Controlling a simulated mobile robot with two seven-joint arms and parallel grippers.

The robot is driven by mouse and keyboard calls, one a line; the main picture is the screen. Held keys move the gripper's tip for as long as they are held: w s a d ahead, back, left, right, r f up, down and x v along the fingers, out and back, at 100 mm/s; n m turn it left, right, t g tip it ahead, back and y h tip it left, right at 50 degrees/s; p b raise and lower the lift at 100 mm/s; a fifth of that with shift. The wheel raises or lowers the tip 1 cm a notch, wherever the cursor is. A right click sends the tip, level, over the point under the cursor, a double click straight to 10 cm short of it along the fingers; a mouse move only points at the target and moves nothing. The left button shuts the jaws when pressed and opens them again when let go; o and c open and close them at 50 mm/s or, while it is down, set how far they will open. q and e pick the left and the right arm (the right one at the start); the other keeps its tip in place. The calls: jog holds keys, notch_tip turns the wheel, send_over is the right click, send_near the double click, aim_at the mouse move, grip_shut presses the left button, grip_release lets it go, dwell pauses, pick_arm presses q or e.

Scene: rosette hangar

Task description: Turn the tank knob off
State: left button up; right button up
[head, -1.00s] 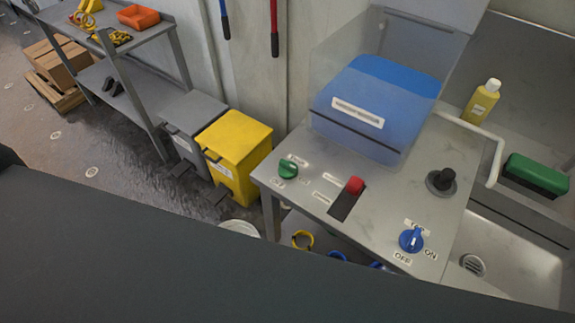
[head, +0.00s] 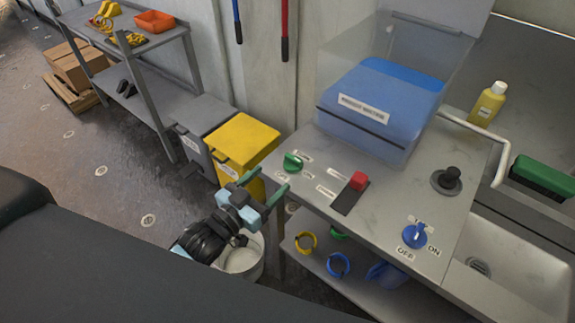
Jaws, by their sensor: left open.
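A blue knob (head: 415,236) sits at the front right of the metal panel (head: 400,195), with OFF and ON labels beside it. A green knob (head: 293,162) sits at the panel's left, with small labels around it. I cannot read which knob is labelled for the tank. A blue tank-like box (head: 375,100) under a clear cover stands behind the knobs. My left gripper (head: 268,180) is open and empty, just left of the panel's left edge and near the green knob, apart from it. My right gripper is not in view.
A red switch (head: 357,181) and a black stick (head: 450,178) are also on the panel. A sink (head: 510,275) lies right. A yellow bin (head: 243,145) and a white bucket (head: 245,262) stand near my left arm. A shelf below holds coloured rings (head: 339,265).

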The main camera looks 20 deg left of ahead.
aim_at(291, 160)
pick_arm(q)
jog(key=shift+w+d, duration=0.15)
jog(key=shift+w, duration=0.45)
jog(key=x, duration=0.5)
jog(key=shift+p+x, duration=0.3)
jog(key=shift+x, duration=0.45)
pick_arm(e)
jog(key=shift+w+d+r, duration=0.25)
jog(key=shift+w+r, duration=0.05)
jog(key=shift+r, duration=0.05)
pick_arm(q)
jog(key=c, duration=1)
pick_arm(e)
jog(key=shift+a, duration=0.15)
